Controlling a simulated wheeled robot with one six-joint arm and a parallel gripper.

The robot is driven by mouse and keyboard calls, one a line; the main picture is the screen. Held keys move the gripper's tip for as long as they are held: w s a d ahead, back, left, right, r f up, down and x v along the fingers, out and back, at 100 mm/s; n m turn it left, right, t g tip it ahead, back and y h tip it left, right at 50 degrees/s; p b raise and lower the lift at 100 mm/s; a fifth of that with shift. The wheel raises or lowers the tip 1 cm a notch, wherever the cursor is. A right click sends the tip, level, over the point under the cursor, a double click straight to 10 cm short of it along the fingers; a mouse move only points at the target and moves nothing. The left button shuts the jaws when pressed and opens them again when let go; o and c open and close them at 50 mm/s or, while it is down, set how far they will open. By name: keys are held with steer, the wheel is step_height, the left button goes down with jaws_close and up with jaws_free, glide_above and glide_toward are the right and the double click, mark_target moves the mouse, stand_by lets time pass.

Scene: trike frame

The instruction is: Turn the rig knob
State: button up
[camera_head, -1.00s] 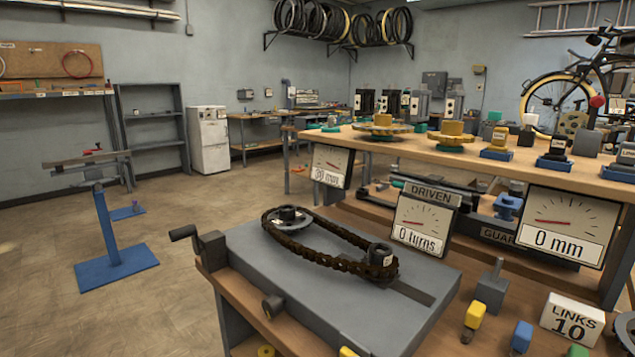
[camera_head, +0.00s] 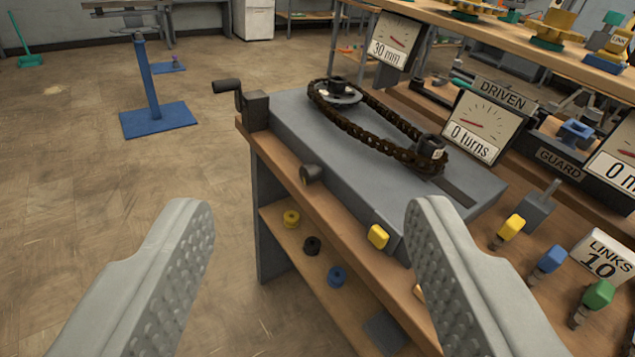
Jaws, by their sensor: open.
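The rig (camera_head: 290,130) is a grey slab on a wooden bench, with a dark chain (camera_head: 375,138) looped around two sprockets on top. A short dark round knob (camera_head: 312,174) sticks out from the slab's front side. A dark crank handle (camera_head: 228,87) sits on a block at its left end. My gripper (camera_head: 310,215) is open and empty. Its two grey, studded fingers are at the left and right of the lower picture. In the picture the knob lies between and slightly above the fingertips, apart from both.
Dials reading 30 mm (camera_head: 396,42) and 0 turns (camera_head: 477,125) stand behind the rig. A yellow block (camera_head: 377,236) is at the slab's front edge. Yellow, blue and green-topped pieces and a LINKS 10 block (camera_head: 606,253) lie at right. Open floor is at left.

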steer(key=w+a+f+n+g+h, duration=0.2)
steer(key=w+f+n+g, duration=0.6)
steer(key=f, duration=0.6)
steer(key=n+t+h, duration=0.2)
steer(key=n+h, duration=1.1)
steer(key=n, duration=0.5)
glide_toward(304, 176)
steer(key=shift+n, duration=0.3)
steer(key=x, duration=0.9)
steer(key=shift+w+d, duration=0.1)
steer(key=shift+w, duration=0.05)
steer(key=c, duration=1)
